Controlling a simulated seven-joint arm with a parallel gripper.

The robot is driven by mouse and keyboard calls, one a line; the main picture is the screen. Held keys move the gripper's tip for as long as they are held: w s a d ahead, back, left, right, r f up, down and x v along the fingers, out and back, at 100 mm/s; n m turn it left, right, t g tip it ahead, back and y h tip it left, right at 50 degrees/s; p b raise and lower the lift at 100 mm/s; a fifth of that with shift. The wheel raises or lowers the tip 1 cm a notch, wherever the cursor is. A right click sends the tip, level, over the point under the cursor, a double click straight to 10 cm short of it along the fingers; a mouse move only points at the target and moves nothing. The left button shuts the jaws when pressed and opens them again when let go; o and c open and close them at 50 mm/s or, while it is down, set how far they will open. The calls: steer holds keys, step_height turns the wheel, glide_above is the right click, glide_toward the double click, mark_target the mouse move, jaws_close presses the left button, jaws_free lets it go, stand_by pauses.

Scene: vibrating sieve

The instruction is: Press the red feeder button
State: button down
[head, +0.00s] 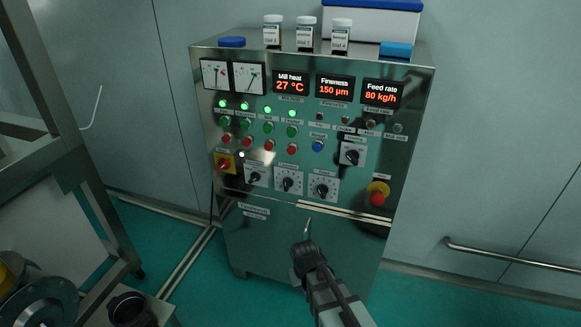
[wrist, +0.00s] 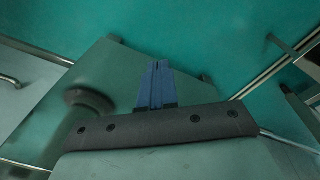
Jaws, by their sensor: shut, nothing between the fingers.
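The steel control cabinet (head: 330,221) stands in the middle of the head view. A row of small red buttons sits on its panel below a row of green ones. The rightmost red button (head: 292,149) is under a small label that seems to read Feeder, too small to be sure. My gripper (head: 307,228) is in front of the cabinet's lower door, below the panel and apart from the buttons. Its fingers (wrist: 160,69) are shut and empty in the wrist view, with green floor behind them. No button shows in the wrist view.
A red mushroom button (head: 378,197) on yellow and a red-yellow switch (head: 225,163) flank the dials. A blue button (head: 318,146) is right of the red row. Jars (head: 306,34) stand on top. A metal frame (head: 60,130) is at left.

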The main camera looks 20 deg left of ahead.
mark_target(291, 151)
steer(key=w+a+r+n+t+y, duration=0.15)
steer(key=w+a+r, duration=0.25)
steer(key=a+r, duration=0.45)
steer(key=w+a+r+n+t+h, duration=0.1)
steer(key=w+a+r+t, duration=0.4)
steer(key=r, duration=0.7)
steer(key=w+a+r+t+h, duration=0.1)
steer(key=w+r+h, duration=0.1)
steer(key=w+r, duration=0.5)
step_height(291, 151, up, 4)
steer(key=shift+a, duration=0.25)
steer(key=shift+w+n, duration=0.15)
steer(key=shift+n, duration=0.1)
steer(key=w, duration=0.8)
steer(key=shift+w, duration=0.35)
steer(key=shift+w, duration=0.2)
steer(key=shift+w, duration=0.2)
stand_by(0.3)
